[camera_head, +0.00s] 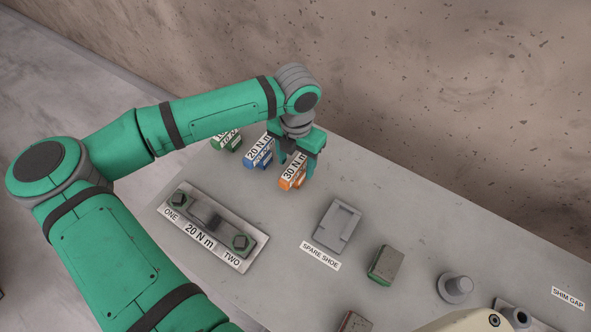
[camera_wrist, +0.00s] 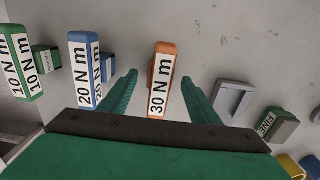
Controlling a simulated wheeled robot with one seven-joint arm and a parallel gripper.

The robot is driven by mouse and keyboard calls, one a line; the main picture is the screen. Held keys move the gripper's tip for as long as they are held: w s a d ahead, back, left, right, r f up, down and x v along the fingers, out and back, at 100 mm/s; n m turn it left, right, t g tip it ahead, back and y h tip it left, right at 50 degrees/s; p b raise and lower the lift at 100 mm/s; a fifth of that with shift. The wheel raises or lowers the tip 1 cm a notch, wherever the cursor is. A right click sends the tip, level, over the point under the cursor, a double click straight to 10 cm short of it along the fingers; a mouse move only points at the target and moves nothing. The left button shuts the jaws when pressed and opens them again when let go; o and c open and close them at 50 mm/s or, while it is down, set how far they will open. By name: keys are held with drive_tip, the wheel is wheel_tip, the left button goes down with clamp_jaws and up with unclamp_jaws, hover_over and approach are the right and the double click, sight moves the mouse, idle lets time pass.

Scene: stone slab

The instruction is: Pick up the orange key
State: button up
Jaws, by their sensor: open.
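The orange key (camera_head: 291,172) is a small block with a white label reading 30 N m. It stands on the grey slab (camera_head: 405,205) at the right end of a row of keys. My gripper (camera_head: 297,165) is at the orange key, pointing down. In the wrist view the orange key (camera_wrist: 162,78) lies between the two green fingers (camera_wrist: 160,95), with visible space on each side. The fingers are open and hold nothing. In the head view the gripper hides part of the key's top and back.
A blue 20 N m key (camera_head: 258,152) stands close to the left, with a green 10 N m key (camera_head: 226,139) beyond it. A bolted plate (camera_head: 213,230) lies in front. A spare shoe (camera_head: 337,226) and a green-sided block (camera_head: 386,265) are to the right. A wall rises behind.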

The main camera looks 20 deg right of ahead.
drive_tip(key=f, duration=0.3)
drive_tip(key=shift+s+a+f, duration=0.15)
drive_tip(key=shift+s+f, duration=0.1)
drive_tip(key=shift+f, duration=0.05)
drive_tip(key=shift+w+f, duration=0.1)
drive_tip(key=shift+f, duration=0.5)
drive_tip(key=shift+c, duration=0.7)
clamp_jaws()
